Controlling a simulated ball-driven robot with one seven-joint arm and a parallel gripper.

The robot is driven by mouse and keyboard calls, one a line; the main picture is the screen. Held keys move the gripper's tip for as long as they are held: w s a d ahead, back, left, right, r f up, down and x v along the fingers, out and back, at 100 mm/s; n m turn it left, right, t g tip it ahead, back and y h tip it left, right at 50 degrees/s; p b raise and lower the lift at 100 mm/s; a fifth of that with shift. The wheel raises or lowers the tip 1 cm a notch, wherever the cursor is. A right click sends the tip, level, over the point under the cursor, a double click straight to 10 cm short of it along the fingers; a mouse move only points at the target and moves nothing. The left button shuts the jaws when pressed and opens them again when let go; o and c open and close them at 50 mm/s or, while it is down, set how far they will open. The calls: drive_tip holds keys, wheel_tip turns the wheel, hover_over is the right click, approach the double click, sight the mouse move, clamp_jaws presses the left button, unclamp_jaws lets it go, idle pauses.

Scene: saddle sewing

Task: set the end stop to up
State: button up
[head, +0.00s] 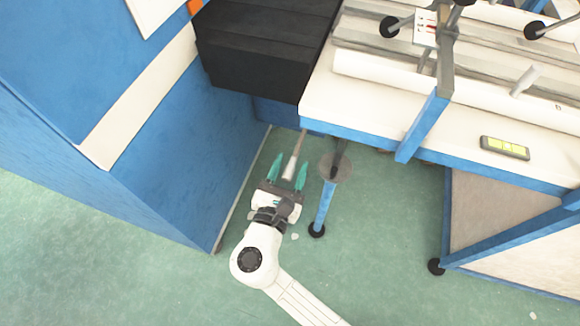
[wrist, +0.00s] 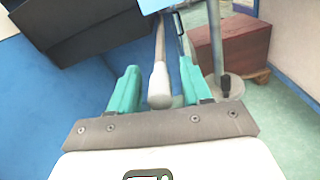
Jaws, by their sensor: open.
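A metal rod with a pale cylindrical grip (head: 289,171) sticks out from under the table's left corner; I take it for the end stop's lever. The grip also shows in the wrist view (wrist: 159,84). My gripper (head: 289,168) is open, with a teal finger on each side of the grip. In the wrist view the fingers (wrist: 159,70) stand apart from the grip, with gaps visible on both sides. The rod runs away from my gripper; its far end is hidden under the table.
A blue cabinet (head: 130,150) stands close on the left, a black box (head: 262,45) behind. The table (head: 345,115) has a blue edge and a second pale handle (head: 525,80). A round plate on a blue post (head: 325,205) stands just right of my gripper. Green floor is free in front.

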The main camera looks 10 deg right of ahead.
clamp_jaws()
idle(0.5)
